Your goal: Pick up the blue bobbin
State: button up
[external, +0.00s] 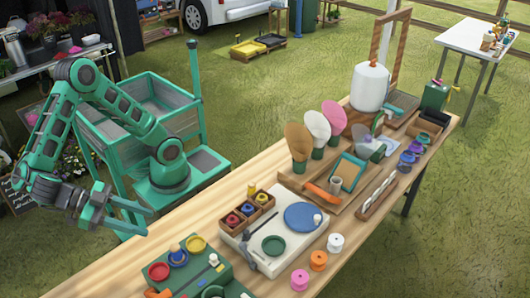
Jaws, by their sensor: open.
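A blue-purple bobbin (407,161) stands at the table's right side, in a row with other purplish ones. I cannot tell which is the blue bobbin. My gripper touches none of them.
White (335,243), orange (318,261) and pink (299,280) bobbins stand along the front right edge. A white board (275,232) holds a blue disc (303,217). Bare tabletop lies left of the white board.

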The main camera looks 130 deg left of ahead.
jog(key=s+d+r+t, duration=0.1)
jog(key=d, duration=0.1)
send_near(175, 249)
notch_tip(175, 249, down, 3)
jog(key=shift+n+y, duration=0.4)
jog(key=x, duration=0.9)
jog(key=shift+a, duration=0.35)
grip_shut()
